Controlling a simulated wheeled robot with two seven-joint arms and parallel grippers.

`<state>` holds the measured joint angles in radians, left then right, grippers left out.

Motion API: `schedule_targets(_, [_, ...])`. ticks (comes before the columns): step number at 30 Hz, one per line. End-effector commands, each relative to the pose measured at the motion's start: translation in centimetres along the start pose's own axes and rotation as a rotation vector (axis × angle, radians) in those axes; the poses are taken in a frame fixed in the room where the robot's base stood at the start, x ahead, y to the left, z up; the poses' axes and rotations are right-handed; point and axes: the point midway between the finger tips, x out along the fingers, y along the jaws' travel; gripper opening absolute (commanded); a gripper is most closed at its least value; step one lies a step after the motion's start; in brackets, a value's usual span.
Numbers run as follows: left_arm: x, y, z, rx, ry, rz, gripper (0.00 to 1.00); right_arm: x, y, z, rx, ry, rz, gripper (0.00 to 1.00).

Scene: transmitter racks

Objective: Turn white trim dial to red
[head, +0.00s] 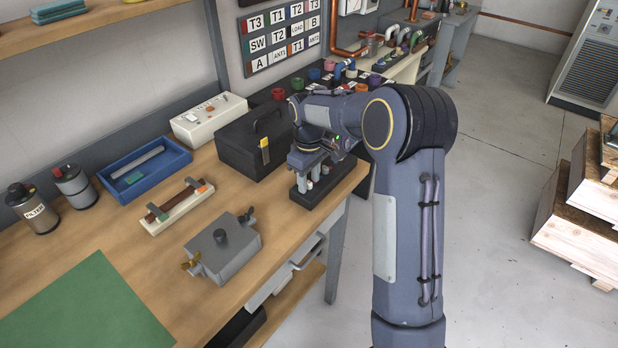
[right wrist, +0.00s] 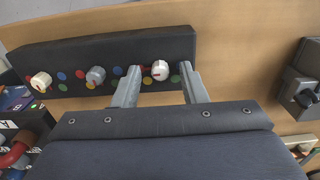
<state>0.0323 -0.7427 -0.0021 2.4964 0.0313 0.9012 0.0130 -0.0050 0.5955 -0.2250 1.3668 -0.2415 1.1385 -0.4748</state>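A black dial block (head: 330,189) sits at the right end of the wooden bench; it also fills the upper left of the right wrist view (right wrist: 60,58). It carries a white dial (right wrist: 160,71), a grey dial (right wrist: 95,75) and a cream dial (right wrist: 41,82), with coloured dots around them. My right gripper (right wrist: 160,72) is open over the block, one finger on each side of the white dial, with visible gaps. In the head view my right gripper (head: 308,168) hides part of the block. Where the white dial points is too small to tell. My left gripper is not in view.
A black toolbox (head: 240,150) stands just behind the block. A grey metal box (head: 222,250), a blue tray (head: 130,180) and a white strip (head: 178,210) lie to the left. A green mat (head: 80,305) covers the front left. Wooden crates (head: 585,225) stand on the floor.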

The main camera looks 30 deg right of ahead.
Motion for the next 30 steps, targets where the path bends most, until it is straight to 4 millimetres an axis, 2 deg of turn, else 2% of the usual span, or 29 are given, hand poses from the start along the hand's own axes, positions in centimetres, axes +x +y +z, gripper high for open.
schedule_targets(5, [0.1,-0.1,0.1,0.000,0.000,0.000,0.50,-1.5,0.0,-0.1,0.000,0.004,0.002,0.39])
schedule_targets(12, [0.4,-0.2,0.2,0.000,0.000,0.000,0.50,-5.6,0.1,-0.1,0.000,0.004,0.002,0.39])
schedule_targets(16, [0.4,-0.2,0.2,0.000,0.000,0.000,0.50,-7.1,0.0,-0.1,0.000,0.002,0.002,0.39])
schedule_targets(21, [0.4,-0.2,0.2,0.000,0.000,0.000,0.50,-7.8,0.0,0.0,0.000,0.001,0.001,0.39])
schedule_targets(30, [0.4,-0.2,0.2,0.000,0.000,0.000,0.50,-7.8,0.0,0.0,0.000,0.000,0.000,0.39])
